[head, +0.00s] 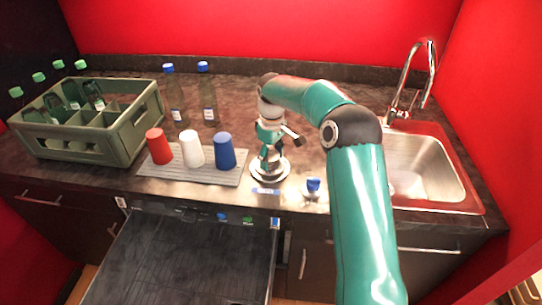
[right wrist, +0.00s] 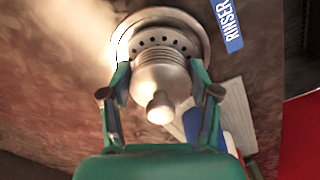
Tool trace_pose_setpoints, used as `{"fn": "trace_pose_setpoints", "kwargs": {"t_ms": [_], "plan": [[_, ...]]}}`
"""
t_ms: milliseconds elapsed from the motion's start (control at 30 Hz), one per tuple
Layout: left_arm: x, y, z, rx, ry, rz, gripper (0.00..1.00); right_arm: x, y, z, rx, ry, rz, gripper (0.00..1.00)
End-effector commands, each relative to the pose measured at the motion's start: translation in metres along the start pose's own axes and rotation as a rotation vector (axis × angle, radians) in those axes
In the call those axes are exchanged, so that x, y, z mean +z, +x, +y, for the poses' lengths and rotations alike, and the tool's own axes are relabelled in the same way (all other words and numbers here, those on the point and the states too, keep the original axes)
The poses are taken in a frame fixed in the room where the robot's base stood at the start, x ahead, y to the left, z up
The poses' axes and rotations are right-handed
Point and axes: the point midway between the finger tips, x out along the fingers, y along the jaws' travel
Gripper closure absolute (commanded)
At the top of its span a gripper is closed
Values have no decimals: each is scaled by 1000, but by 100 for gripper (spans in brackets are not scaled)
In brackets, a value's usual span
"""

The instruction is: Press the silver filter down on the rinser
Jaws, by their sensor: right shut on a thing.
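The silver filter (right wrist: 160,75) is a ribbed metal piece with a rounded knob at its near end, seen in the right wrist view. My right gripper (right wrist: 160,83) is shut on it, one finger on each side. The rinser (right wrist: 121,42) is a round silver disc directly behind the filter, beside a blue RINSER label (right wrist: 229,25). In the head view the rinser (head: 284,172) lies on the counter beneath my right gripper (head: 268,158). The filter is mostly hidden there. I cannot tell how firmly filter and rinser touch. My left gripper is out of view.
Red (head: 159,146), white (head: 191,149) and blue (head: 224,151) cups stand on a grey mat (head: 200,176) to the left. A green crate (head: 125,137) holds bottles. A blue-capped item (head: 313,185) stands right of the rinser. The sink (head: 425,165) is farther right.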

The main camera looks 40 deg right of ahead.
Motion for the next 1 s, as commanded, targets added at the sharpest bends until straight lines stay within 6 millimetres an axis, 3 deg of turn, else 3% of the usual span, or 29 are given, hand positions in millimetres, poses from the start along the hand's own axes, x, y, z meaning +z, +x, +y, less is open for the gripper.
{"fn": "trace_pose_setpoints", "kwargs": {"t_ms": [1000], "plan": [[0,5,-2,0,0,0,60,-1,10,0,1,-1,1,75]]}}
